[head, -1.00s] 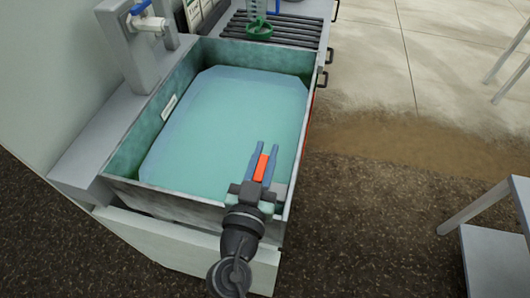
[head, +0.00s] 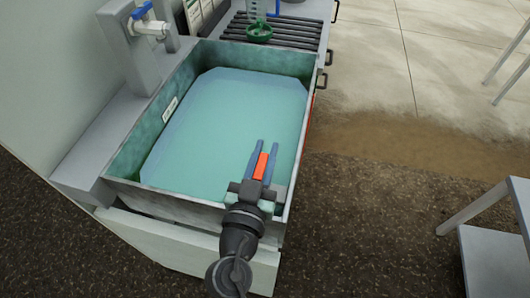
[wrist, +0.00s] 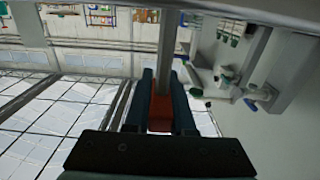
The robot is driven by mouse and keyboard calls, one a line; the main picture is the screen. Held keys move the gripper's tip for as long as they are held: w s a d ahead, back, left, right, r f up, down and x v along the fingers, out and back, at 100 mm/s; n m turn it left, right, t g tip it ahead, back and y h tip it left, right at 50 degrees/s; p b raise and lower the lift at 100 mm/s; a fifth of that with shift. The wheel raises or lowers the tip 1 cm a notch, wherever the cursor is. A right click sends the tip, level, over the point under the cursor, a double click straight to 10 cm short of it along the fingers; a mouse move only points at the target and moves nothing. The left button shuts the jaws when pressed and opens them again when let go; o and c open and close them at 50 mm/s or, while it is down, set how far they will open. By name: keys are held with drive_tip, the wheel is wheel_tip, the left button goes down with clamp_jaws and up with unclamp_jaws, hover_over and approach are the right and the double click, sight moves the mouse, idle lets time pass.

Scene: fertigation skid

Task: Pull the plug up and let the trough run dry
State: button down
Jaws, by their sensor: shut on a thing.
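A grey-walled trough (head: 190,207) holds pale blue-green water (head: 225,125). My gripper (head: 266,147) is over its near right corner, with dark blue fingers pointing toward the far end. It is shut on a red-orange grip, which I take to be the plug's handle (head: 261,166). In the wrist view the red grip (wrist: 160,113) sits between the two fingers, and a grey rod (wrist: 167,50) runs from it to the top of the picture. The plug's lower end and the drain are hidden, so I cannot tell whether the plug is seated.
A tap with a blue handle (head: 150,24) stands on a grey post at the upper left. A slatted drainboard (head: 272,32) with a green-based vessel (head: 258,33) adjoins the far end. A grey table or stand (head: 500,235) is at the right. Open floor lies between.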

wheel_tip(320, 180, up, 3)
drive_tip(key=shift+r+p, duration=0.2)
drive_tip(key=shift+p, duration=0.4)
drive_tip(key=c, duration=0.8)
unclamp_jaws()
drive_tip(key=shift+o, duration=0.2)
drive_tip(key=b+v, duration=0.4)
drive_tip(key=v, duration=0.9)
drive_tip(key=shift+b, duration=0.3)
